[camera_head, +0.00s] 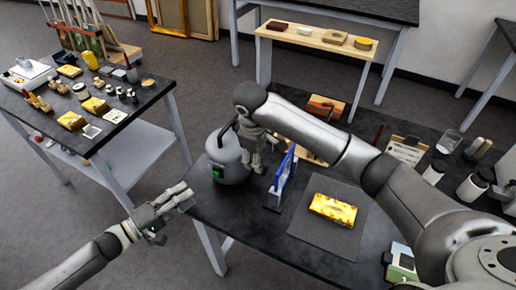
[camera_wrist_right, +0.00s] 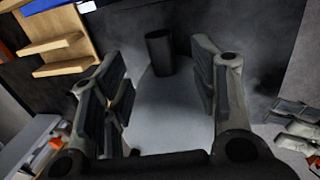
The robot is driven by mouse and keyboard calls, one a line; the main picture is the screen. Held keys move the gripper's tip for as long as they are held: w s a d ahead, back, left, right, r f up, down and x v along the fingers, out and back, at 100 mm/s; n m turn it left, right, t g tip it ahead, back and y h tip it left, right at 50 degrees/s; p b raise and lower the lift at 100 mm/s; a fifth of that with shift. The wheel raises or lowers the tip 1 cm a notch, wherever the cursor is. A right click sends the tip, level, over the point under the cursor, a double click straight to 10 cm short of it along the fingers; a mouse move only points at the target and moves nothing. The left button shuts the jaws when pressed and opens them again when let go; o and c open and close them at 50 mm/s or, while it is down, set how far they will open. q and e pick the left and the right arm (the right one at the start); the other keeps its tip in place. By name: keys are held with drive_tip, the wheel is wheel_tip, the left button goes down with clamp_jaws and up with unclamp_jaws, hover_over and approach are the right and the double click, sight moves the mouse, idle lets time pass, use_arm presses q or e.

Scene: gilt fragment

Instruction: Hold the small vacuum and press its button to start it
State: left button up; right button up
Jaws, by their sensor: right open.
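The small vacuum (camera_head: 229,162) is a rounded grey canister at the left edge of the middle table, with a black handle or hose on top. Its green button (camera_head: 217,172) faces left in the head view. My right gripper (camera_head: 252,158) hangs at the vacuum's right side, open. In the right wrist view, the vacuum's grey body (camera_wrist_right: 170,112) and a dark cylinder on it show between the spread fingers (camera_wrist_right: 163,95); contact cannot be told. My left gripper (camera_head: 185,195) is off the table's left edge, below and left of the vacuum, holding nothing visible. Its finger gap is unclear.
A blue panel in a stand (camera_head: 284,180) is close right of the vacuum. A gilt block (camera_head: 334,209) lies on a dark mat (camera_head: 310,232). A tool-covered table (camera_head: 100,143) stands left, with open floor between. Jars (camera_head: 434,173) stand at right.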

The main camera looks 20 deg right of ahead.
drive_tip(key=f, duration=0.5)
drive_tip(key=w+d+f, duration=0.1)
drive_tip(key=f, duration=0.1)
drive_tip(key=shift+f, duration=0.25)
clamp_jaws()
use_arm(q)
clamp_jaws()
use_arm(e)
drive_tip(key=shift+w, duration=0.1)
idle(1.3)
